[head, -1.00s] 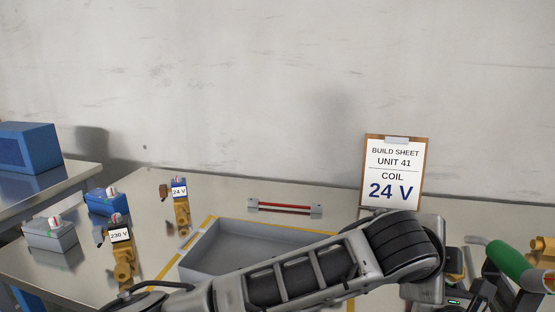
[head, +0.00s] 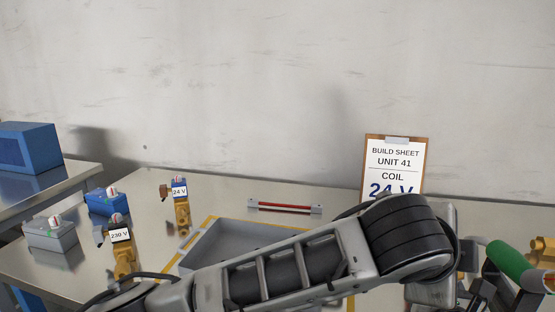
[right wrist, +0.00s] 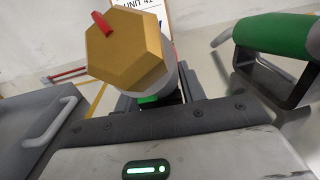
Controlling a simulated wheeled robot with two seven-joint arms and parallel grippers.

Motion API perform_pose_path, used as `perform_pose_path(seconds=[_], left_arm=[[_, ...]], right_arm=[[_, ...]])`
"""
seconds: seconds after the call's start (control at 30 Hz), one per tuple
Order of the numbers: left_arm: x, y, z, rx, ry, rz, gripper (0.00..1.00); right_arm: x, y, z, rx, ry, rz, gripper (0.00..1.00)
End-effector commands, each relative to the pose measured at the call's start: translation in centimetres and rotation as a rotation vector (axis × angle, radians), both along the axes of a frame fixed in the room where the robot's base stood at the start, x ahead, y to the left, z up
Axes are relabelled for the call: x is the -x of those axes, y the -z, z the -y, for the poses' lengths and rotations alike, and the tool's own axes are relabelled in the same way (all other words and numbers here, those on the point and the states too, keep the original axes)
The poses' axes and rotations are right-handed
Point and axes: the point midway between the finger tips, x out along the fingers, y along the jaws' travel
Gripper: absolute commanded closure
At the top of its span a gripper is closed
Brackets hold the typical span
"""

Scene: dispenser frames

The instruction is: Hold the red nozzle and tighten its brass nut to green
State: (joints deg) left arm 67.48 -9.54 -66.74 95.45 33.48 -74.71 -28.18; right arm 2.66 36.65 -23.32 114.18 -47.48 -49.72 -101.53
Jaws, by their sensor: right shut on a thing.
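In the right wrist view a large brass hex nut (right wrist: 130,48) faces the camera, with a small red tab (right wrist: 101,22) at its rim. A pale grey collar (right wrist: 168,82) shows behind and below it, with a small green patch (right wrist: 148,98). My right gripper (right wrist: 158,102) is shut below the nut on the part that carries it, which I take for the red nozzle. The nut and collar hide the fingertips, and no red grip shows. My left gripper's jaws do not show.
A green-handled nozzle (head: 510,262) stands at the right, close by. One of my arms crosses the lower middle, over a grey tray (head: 215,255). Valves (head: 182,215) with 24 V and 230 V labels stand left. A red bar (head: 285,208) and a build sheet (head: 395,160) are behind.

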Motion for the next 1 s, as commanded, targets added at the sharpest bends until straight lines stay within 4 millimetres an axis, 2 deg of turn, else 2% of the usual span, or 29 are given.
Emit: perform_pose_path(seconds=[0.23, 0.27, 0.33, 0.37, 0.63, 0.73, 0.87, 1.0], left_arm=[[0.0, 0.0, 0.0, -0.001, -0.001, 0.0, 1.0], [0.0, 0.0, 0.0, -0.001, -0.001, 0.0, 1.0], [-0.1, 0.0, 0.0, -0.001, -0.001, 0.0, 1.0], [-0.1, 0.0, 0.0, -0.001, -0.001, 0.0, 1.0], [-0.1, 0.0, 0.0, -0.001, -0.001, 0.0, 1.0], [-0.1, 0.0, 0.0, -0.001, -0.001, 0.0, 1.0], [0.0, 0.0, 0.0, -0.001, -0.001, 0.0, 1.0], [0.0, 0.0, 0.0, -0.001, -0.001, 0.0, 1.0]], right_arm=[[0.0, 0.0, 0.1, 0.001, 0.004, 0.0, 1.0], [0.0, 0.0, 0.1, 0.002, 0.004, -0.001, 0.57], [0.0, 0.0, 0.1, 0.002, 0.004, -0.001, 0.38], [0.0, 0.0, 0.1, 0.002, 0.004, -0.001, 0.35], [0.1, 0.0, 0.1, 0.001, 0.002, 0.0, 0.35], [0.7, 0.1, -0.1, 0.002, 0.002, -0.002, 0.35], [2.6, 0.1, -0.7, 0.001, 0.0, -0.003, 0.35], [5.6, 0.1, -1.6, 0.0, 0.001, -0.004, 0.35]])
